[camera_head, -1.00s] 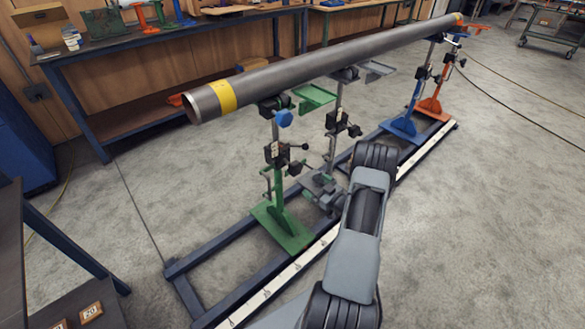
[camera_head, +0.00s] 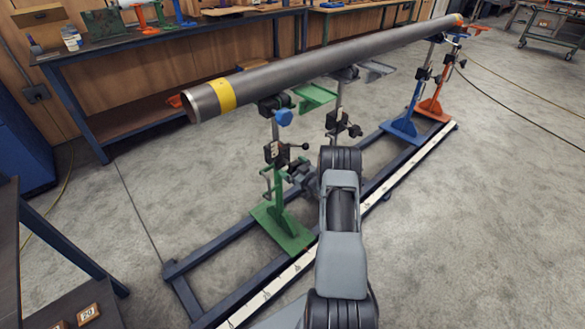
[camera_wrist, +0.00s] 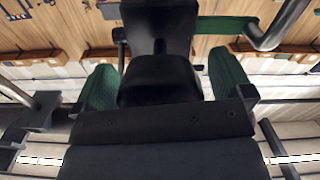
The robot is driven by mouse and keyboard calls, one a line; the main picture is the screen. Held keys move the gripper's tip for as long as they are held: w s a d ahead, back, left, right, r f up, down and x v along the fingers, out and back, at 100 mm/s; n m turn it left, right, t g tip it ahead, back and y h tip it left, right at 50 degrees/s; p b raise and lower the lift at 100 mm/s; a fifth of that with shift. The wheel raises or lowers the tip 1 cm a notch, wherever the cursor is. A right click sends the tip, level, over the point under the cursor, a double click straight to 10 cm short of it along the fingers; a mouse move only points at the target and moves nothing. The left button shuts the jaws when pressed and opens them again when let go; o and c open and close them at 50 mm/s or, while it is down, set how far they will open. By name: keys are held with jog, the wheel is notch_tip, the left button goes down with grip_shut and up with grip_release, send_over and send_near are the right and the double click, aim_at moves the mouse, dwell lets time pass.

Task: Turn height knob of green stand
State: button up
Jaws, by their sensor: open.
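The green stand (camera_head: 284,230) stands upright on the rail frame in the head view, with a dark clamp block (camera_head: 272,152), a black ball-ended lever (camera_head: 303,146) and a blue knob (camera_head: 284,117) higher up. My gripper (camera_head: 302,173) is just right of the green stand's post, below the lever, partly hidden by my arm. In the wrist view, its green-padded fingers (camera_wrist: 165,82) are spread apart. A dark block (camera_wrist: 158,30) with a rounded black part lies between them; I cannot tell if they touch it. A green bar (camera_wrist: 225,25) of the stand shows behind.
A long grey pipe (camera_head: 330,62) with a yellow band lies across the stands above my gripper. A grey stand's post (camera_head: 338,105) is close behind. Blue (camera_head: 404,125) and orange (camera_head: 432,108) stands are farther right.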

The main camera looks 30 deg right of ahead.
jog(key=shift+w+a, duration=0.1)
jog(key=shift+w, duration=0.2)
jog(key=c, duration=0.9)
